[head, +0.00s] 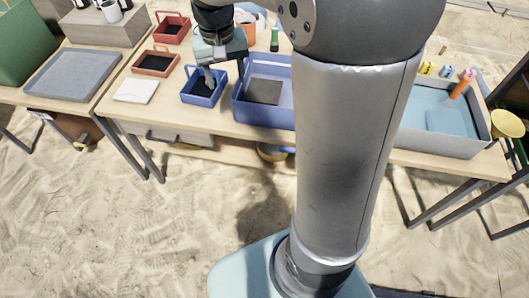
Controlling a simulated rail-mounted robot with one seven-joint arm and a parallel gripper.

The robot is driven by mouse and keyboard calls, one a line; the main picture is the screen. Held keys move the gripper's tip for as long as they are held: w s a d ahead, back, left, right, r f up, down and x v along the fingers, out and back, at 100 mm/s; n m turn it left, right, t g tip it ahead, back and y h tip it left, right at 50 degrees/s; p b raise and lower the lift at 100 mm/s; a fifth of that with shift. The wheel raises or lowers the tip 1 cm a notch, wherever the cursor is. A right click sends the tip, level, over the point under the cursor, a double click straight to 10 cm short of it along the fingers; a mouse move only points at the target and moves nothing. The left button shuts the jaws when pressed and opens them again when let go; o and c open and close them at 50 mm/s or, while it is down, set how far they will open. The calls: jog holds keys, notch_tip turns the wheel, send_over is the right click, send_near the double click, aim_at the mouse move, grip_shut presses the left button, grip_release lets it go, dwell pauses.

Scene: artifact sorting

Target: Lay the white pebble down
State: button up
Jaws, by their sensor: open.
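My gripper (224,77) is open and points down over the small blue basket (188,98). One finger reaches down into or just above the basket, and the other is to its right, close to the larger blue bin (264,91). I cannot make out the white pebble. The small basket has a dark inside, partly hidden by my gripper.
A flat white square (135,90) lies left of the small basket. Orange (155,64) and red (171,29) baskets stand behind. A grey-blue tray (74,73) is far left. A green bottle (274,40) stands behind the bin. My arm blocks the middle.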

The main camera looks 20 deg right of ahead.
jog(key=s+f+n, duration=0.1)
jog(key=s+f, duration=0.2)
jog(key=s, duration=0.7)
jog(key=s+f+n, duration=0.1)
jog(key=s+f, duration=0.2)
jog(key=s, duration=0.7)
jog(key=shift+s+d, duration=0.25)
jog(key=shift+d, duration=0.15)
